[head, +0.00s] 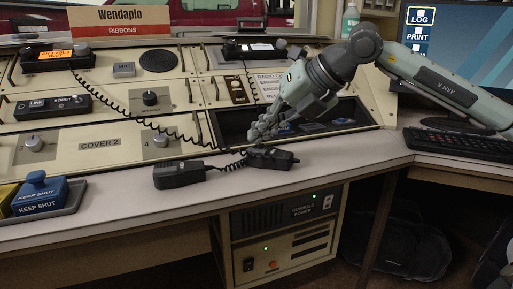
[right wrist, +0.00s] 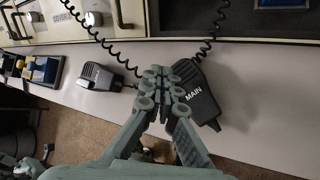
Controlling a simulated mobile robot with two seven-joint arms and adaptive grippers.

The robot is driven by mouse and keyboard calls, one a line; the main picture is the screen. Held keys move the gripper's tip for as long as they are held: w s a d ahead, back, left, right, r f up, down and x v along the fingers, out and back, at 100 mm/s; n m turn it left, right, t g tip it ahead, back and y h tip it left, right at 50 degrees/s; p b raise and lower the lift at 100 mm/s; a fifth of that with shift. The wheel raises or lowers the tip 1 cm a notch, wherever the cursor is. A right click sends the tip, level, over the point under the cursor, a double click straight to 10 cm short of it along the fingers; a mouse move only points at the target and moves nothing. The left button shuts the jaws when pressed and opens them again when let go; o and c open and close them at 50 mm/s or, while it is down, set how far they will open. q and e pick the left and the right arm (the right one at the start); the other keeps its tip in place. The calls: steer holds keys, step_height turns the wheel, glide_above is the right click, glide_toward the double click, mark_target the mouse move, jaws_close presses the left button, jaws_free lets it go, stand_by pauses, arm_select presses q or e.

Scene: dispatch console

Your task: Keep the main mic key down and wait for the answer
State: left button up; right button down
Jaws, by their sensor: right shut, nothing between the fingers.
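The main mic (head: 272,158), a black hand mic marked MAIN, lies on the pale desk ledge with a coiled cord. In the right wrist view the main mic (right wrist: 196,94) is just right of my fingertips. The fingertips overlap the mic's left edge there. I cannot tell whether they touch it or whether its key is down; the key is hidden. My left gripper is not in view.
A second black mic (head: 178,174) lies just left of the main mic. A blue block marked KEEP SHUT (head: 40,194) sits in a tray at far left. The console panel (head: 110,129) rises behind; a keyboard (head: 460,144) is at right. Coiled cords cross the panel.

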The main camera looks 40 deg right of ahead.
mark_target(260, 150)
step_height(260, 150, up, 5)
steer(key=p, duration=0.5)
stand_by(0.5)
